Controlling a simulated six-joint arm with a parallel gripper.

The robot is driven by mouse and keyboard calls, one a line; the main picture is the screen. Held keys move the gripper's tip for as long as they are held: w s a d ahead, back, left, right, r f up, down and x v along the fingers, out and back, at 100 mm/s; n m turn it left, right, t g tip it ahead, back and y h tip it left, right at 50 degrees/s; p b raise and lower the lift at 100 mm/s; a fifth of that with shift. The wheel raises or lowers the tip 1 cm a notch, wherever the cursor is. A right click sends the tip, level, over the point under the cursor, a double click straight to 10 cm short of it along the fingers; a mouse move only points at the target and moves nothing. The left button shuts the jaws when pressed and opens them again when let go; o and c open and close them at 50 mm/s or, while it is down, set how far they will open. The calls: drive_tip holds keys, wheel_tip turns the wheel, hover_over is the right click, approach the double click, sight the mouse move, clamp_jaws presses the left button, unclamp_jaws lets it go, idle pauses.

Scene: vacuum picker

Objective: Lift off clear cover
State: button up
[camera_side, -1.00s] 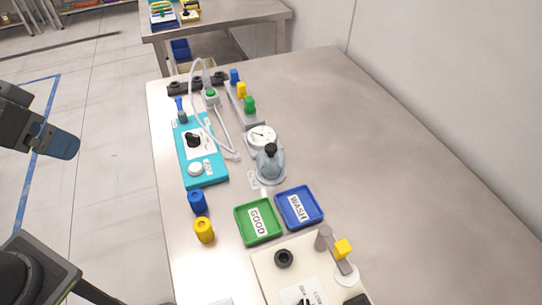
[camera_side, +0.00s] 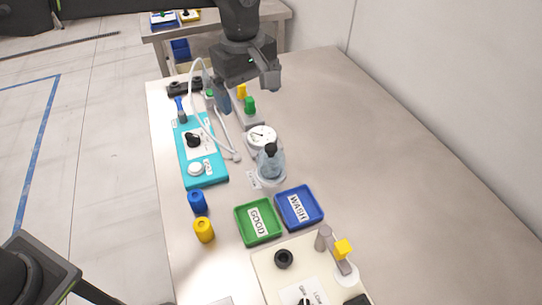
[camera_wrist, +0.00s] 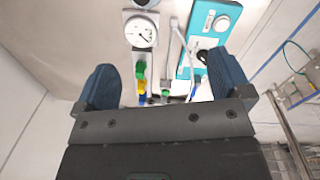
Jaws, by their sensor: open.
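The clear cover (camera_side: 266,166) is a small transparent dome with a black knob (camera_side: 271,148) on top. In the side view it stands upright on a round pale base (camera_side: 268,182), just in front of a white dial gauge (camera_side: 262,137). In the wrist view only part of a dark round shape (camera_wrist: 144,3) shows at the top edge, beyond the gauge. My gripper (camera_side: 247,92) is above the far part of the bench, behind and higher than the cover. Its fingers are wide apart in the wrist view (camera_wrist: 165,88), with nothing between them.
A teal box (camera_side: 205,165) with a white hose lies left of the gauge. Blue, yellow and green pegs (camera_side: 249,105) stand below my gripper. A green tray (camera_side: 258,238) and a blue tray (camera_side: 310,222) lie in front of the cover. The bench's right side is clear.

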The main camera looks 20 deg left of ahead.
sight(271, 156)
drive_tip(key=shift+n+g, duration=0.3)
drive_tip(key=shift+n, duration=0.5)
drive_tip(key=d+f, duration=0.2)
drive_tip(key=w+d+f, duration=0.1)
drive_tip(key=d+f, duration=0.1)
drive_tip(key=shift+w+f, duration=0.1)
drive_tip(key=shift+f, duration=0.15)
wheel_tip(271, 156, down, 13)
drive_tip(key=c, duration=1)
drive_tip(key=shift+r, duration=0.15)
